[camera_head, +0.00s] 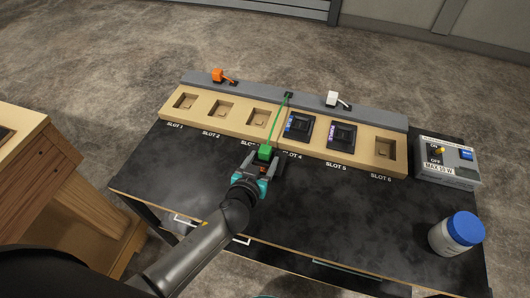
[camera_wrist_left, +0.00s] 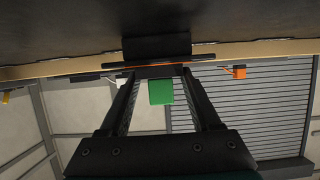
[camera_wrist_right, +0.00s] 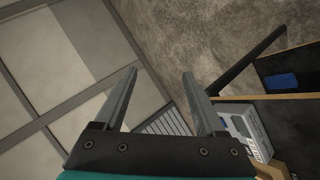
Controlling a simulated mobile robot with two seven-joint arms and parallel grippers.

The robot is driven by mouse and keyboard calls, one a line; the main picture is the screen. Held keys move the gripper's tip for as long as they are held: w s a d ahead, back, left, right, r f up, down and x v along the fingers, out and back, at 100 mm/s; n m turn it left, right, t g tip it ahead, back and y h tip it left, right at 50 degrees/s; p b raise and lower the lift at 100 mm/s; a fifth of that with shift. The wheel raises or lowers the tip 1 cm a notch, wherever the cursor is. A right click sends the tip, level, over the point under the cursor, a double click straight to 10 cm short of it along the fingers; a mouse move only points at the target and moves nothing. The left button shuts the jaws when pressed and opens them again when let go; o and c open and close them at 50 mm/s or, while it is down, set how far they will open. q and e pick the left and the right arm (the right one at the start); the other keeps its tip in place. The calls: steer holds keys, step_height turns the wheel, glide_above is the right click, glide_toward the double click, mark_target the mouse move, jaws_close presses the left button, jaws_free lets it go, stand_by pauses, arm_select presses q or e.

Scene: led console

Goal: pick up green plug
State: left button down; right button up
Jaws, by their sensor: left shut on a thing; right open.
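The green plug (camera_head: 265,152) is in my left gripper (camera_head: 262,163), above the front edge of the slot board near slot 3. A green cable runs from it up to the grey rail at the back. In the left wrist view the green plug (camera_wrist_left: 161,92) shows between the two fingers of my left gripper (camera_wrist_left: 160,75). The gripper is shut on it. My right gripper (camera_wrist_right: 160,72) is open and empty in the right wrist view. It does not show in the head view.
The tan slot board (camera_head: 222,125) holds two dark modules, in slots 4 and 5. An orange plug (camera_head: 218,75) and a white plug (camera_head: 333,98) rest on the grey rail (camera_head: 262,92). A switch box (camera_head: 447,172) and a blue-lidded jar (camera_head: 452,238) stand right. The front tabletop is clear.

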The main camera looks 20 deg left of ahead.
steer(key=w+a+r+m+h, duration=0.1)
steer(key=w+a+r, duration=0.3)
steer(key=w+r, duration=0.6)
steer(key=w+a+f+g+y, duration=0.1)
steer(key=w+a+f, duration=0.1)
steer(key=a, duration=0.4)
steer(key=w+a+f+y, duration=0.1)
steer(key=a+f, duration=0.2)
steer(key=a, duration=0.3)
steer(key=n+g+y, duration=0.7)
steer(key=n+g, duration=0.2)
steer(key=n, duration=0.2)
glide_toward(266, 149)
steer(key=shift+x, duration=4.85)
